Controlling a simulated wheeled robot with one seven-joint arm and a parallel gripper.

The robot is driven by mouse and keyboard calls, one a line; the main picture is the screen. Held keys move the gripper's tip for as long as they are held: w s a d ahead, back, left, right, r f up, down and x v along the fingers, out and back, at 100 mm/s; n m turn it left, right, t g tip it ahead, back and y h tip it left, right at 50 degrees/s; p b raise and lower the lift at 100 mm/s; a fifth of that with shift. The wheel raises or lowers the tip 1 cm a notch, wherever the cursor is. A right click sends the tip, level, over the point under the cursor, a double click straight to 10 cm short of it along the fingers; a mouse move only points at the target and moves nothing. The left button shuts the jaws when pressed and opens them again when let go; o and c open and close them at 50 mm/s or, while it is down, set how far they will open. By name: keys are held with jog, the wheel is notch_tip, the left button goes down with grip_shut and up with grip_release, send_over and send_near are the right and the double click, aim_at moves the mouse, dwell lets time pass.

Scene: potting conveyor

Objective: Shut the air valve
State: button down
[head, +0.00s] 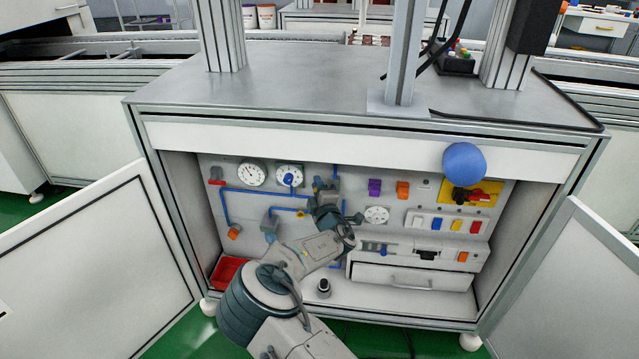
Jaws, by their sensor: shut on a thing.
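My gripper (323,188) reaches into the open cabinet and is up against the back panel, where the blue air tubes (258,192) run. It is shut on a small part there, which looks to be the air valve on the blue line. The gripper and wrist hide most of that part, so its handle's angle cannot be told. Two round white gauges, one on the left (252,174) and one on the right (289,174), sit left of the gripper. A small red part (216,182) is at the panel's far left.
A yellow plate with a red switch (470,194) and several coloured rocker switches (443,224) are on the panel's right. A closed drawer (412,278) is below them. A red tray (229,271) lies at the cabinet's lower left. Open doors (95,265) flank the cabinet.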

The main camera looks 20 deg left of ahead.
jog(key=shift+a+f+n+g, duration=0.1)
jog(key=shift+f+n+g, duration=0.25)
jog(key=shift+n, duration=0.65)
jog(key=shift+f, duration=0.15)
jog(key=c, duration=1.4)
grip_release()
jog(key=shift+c, duration=0.2)
jog(key=p+v, duration=0.3)
jog(key=v, duration=1.1)
jog(key=shift+p, duration=0.3)
jog(key=shift+a, duration=0.15)
